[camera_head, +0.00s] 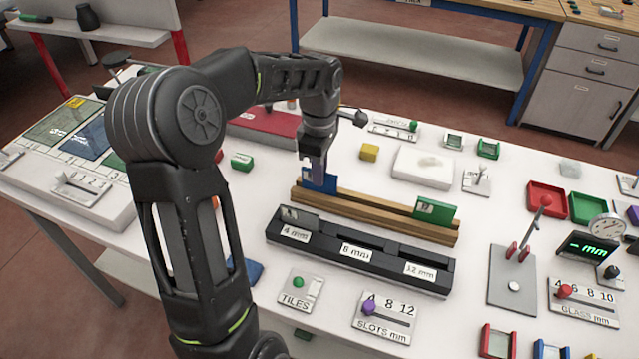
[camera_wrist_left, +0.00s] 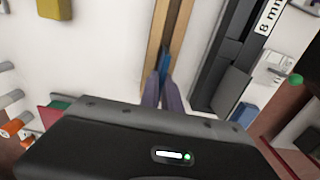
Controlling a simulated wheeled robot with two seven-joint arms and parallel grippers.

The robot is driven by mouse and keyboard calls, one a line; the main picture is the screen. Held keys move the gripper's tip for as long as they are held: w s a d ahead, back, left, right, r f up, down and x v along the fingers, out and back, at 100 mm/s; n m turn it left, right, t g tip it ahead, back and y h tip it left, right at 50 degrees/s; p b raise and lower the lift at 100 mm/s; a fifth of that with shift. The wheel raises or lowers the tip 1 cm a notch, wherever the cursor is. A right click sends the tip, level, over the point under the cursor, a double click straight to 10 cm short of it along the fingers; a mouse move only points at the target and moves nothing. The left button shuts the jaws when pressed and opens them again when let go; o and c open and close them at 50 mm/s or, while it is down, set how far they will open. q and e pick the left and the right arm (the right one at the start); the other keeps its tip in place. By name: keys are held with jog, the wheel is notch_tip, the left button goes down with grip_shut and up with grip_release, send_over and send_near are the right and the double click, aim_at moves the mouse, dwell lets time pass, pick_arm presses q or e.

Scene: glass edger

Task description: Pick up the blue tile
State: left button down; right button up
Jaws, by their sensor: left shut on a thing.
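The blue tile (camera_head: 320,182) stands upright at the left end of the wooden rack (camera_head: 385,220). My left gripper (camera_head: 318,168) is above it, pointing down, with its fingers shut on the tile's upper part. In the left wrist view the blue tile (camera_wrist_left: 165,61) shows between the two purple-grey fingertips (camera_wrist_left: 163,80), along the wooden rack (camera_wrist_left: 152,45). I cannot tell whether the tile's lower edge still rests in the rack. My right gripper is not in view.
A green tile (camera_head: 434,211) stands at the rack's right end. In front is a black slotted block (camera_head: 362,266) labelled 4, 8 and 12 mm, with a dark tile (camera_head: 300,219) at its left. A yellow block (camera_head: 369,152) and white slab (camera_head: 422,168) lie behind the rack.

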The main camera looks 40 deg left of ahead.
pick_arm(q)
notch_tip(320, 180, up, 9)
jog(key=shift+r, duration=0.5)
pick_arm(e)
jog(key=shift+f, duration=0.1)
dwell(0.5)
